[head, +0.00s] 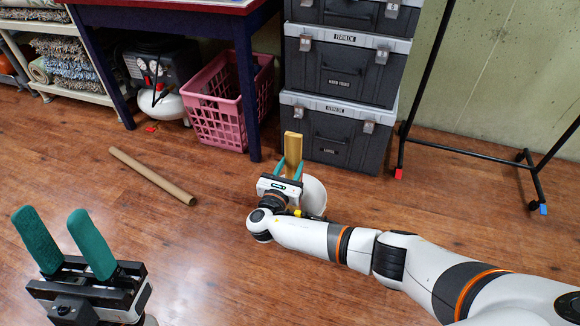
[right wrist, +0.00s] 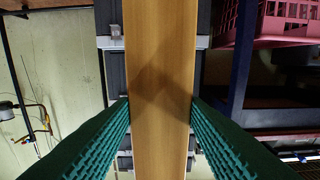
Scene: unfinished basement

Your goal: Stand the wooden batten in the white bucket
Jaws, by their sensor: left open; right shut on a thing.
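The wooden batten (head: 293,143) stands roughly upright in my right gripper (head: 289,168). The green fingers are shut on its two sides, and in the right wrist view the batten (right wrist: 160,90) runs between them. The white bucket (head: 315,194) is on the floor, mostly hidden behind my right gripper and wrist. The batten's lower end is hidden too, so I cannot tell whether it is inside the bucket or above it. My left gripper (head: 65,230) is open and empty at the lower left, well away from both.
Stacked grey tool cases (head: 340,135) stand just behind the bucket. A pink crate (head: 215,112) is under the blue-legged table (head: 246,90). A brown tube (head: 152,175) lies on the floor at left. A black rack (head: 465,148) stands at right. Floor between my arms is clear.

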